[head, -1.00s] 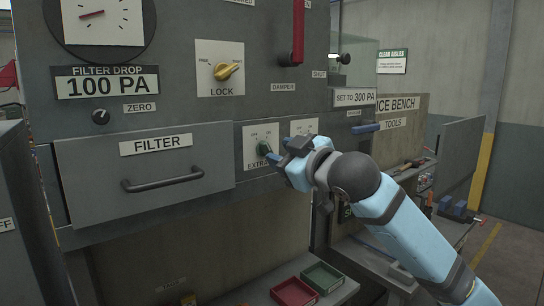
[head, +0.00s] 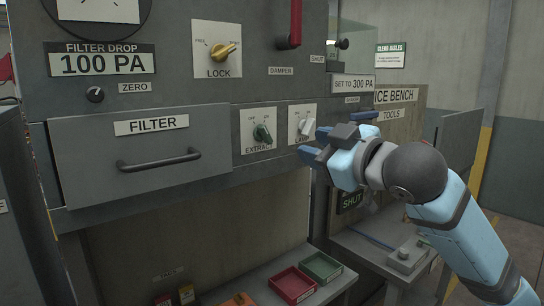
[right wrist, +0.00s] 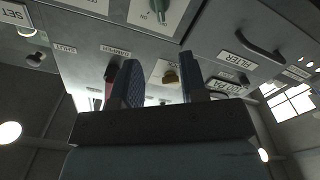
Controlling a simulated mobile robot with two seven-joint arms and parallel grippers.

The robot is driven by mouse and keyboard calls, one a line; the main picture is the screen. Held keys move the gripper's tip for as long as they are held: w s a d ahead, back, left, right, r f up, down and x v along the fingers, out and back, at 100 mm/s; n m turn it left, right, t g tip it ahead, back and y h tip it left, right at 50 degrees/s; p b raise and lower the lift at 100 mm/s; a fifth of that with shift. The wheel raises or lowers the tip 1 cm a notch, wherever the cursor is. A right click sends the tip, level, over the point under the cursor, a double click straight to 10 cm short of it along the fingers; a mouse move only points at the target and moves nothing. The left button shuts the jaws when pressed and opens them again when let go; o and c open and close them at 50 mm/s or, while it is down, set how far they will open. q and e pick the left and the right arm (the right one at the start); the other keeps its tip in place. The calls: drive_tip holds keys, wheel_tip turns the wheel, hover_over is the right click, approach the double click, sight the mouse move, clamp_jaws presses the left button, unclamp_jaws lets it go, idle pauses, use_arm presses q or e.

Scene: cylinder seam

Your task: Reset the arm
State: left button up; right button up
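My right gripper (head: 314,144) is in front of the panel, just right of the LAMP switch plate, and its fingers partly cover the plate's lower right. In the right wrist view the two fingers (right wrist: 162,88) stand apart with nothing between them, so it is open and empty. The green EXTRACT knob (head: 262,134) is clear of the gripper, to its left. The white LAMP switch (head: 305,126) shows beside the fingertips; whether they touch it I cannot tell. My left gripper is not in view.
Above are the yellow LOCK knob (head: 222,51) and red DAMPER lever (head: 295,22). Red (head: 293,286) and green (head: 322,267) trays sit below. A bench (head: 375,250) stands at right.

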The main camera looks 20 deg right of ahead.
wheel_tip(320, 180, down, 34)
drive_tip(key=w+a+m+g, duration=0.2)
drive_tip(key=m+g, duration=0.1)
drive_tip(key=m, duration=0.1)
drive_tip(key=s+a+f+m+g+h, duration=0.1)
drive_tip(key=s+f, duration=1)
drive_tip(key=f, duration=0.3)
drive_tip(key=s+a+f+m+g+h, duration=0.1)
drive_tip(key=s+f+m+g+h, duration=0.1)
drive_tip(key=s+f, duration=1)
wheel_tip(320, 180, down, 4)
drive_tip(key=shift+s+r, duration=0.25)
